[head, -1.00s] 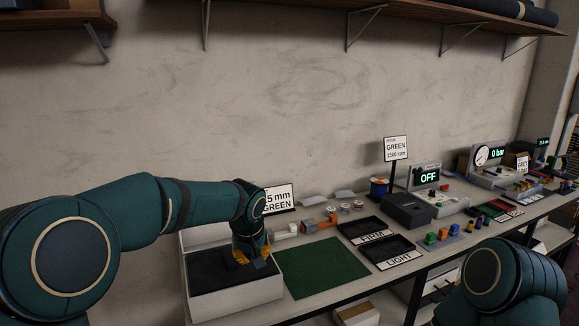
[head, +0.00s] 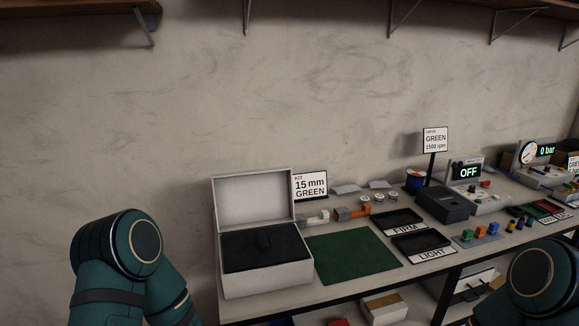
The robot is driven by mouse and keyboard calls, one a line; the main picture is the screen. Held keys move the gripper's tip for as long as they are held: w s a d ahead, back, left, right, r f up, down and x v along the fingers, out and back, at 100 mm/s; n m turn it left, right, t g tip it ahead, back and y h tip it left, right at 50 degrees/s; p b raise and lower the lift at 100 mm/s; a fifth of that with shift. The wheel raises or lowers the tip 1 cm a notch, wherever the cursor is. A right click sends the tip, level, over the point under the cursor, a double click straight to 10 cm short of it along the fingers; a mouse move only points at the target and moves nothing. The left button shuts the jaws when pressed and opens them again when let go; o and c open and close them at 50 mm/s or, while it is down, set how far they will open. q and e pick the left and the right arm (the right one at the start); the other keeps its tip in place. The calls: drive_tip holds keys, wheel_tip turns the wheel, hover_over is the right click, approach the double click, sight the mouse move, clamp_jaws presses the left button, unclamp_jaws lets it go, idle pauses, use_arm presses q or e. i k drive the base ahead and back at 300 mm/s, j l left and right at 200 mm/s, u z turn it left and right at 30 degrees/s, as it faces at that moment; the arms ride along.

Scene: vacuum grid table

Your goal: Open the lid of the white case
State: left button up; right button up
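The white case (head: 268,279) stands at the left end of the table. Its lid (head: 251,195) is up, standing roughly upright at the back of the case.
A green mat (head: 352,258) lies right of the case. Black trays marked FIRM (head: 397,222) and LIGHT (head: 424,243) are further right. A sign reading 15 mm GREEN (head: 311,186) stands behind. Several small parts and devices line the table's back and right.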

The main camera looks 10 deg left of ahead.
sight(244, 200)
drive_tip(key=j+z, duration=0.2)
drive_tip(key=z, duration=0.25)
drive_tip(key=j+z, duration=0.25)
drive_tip(key=z, duration=0.15)
drive_tip(key=j+z, duration=0.25)
drive_tip(key=j, duration=0.2)
drive_tip(key=k+j+z, duration=0.2)
drive_tip(key=j, duration=0.3)
drive_tip(key=k+j, duration=0.1)
drive_tip(key=j, duration=0.3)
drive_tip(key=j+z, duration=0.1)
drive_tip(key=j, duration=0.25)
drive_tip(key=k+j, duration=0.15)
drive_tip(key=j, duration=0.25)
drive_tip(key=k+j+z, duration=0.1)
drive_tip(key=j, duration=0.25)
drive_tip(key=k+j, duration=0.1)
drive_tip(key=j, duration=0.3)
drive_tip(key=z, duration=0.05)
